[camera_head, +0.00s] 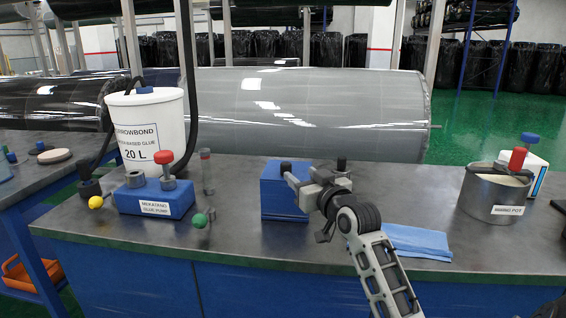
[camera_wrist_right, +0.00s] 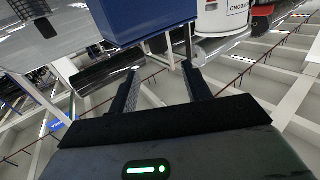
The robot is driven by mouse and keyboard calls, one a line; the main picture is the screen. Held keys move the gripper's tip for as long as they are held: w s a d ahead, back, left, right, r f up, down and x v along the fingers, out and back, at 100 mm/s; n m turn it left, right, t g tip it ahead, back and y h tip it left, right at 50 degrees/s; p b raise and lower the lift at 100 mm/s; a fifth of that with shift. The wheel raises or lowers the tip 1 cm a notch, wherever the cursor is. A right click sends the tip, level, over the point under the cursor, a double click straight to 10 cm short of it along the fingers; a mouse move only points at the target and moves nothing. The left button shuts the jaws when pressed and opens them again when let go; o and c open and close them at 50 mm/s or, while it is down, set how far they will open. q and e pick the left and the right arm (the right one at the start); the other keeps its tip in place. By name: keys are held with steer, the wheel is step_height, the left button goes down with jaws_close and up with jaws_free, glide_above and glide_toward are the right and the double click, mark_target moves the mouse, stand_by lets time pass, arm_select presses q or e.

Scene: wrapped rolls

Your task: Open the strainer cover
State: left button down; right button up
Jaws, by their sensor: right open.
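A blue glue pump block (camera_head: 152,200) with a white label stands on the workbench. It carries a short grey cylinder (camera_head: 135,179) and a red-topped bolt or knob (camera_head: 164,157). No part is marked as a strainer, so I cannot tell which is its cover. My right gripper (camera_head: 292,180) is to the right of the pump, in front of a blue box (camera_head: 272,196), and reaches left. In the right wrist view its two dark fingers (camera_wrist_right: 160,70) are apart with nothing between them. A blue block (camera_wrist_right: 145,20) shows just beyond the fingertips. My left gripper is not in view.
A white glue bucket (camera_head: 148,125) with a black hose stands behind the pump. A grey wrapped roll (camera_head: 310,112) lies behind. A mixing pot (camera_head: 492,195) and blue cloth (camera_head: 418,241) are right.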

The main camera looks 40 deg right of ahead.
steer(key=x, duration=1)
steer(key=shift+w+d, duration=0.1)
steer(key=shift+w, duration=0.3)
jaws_close()
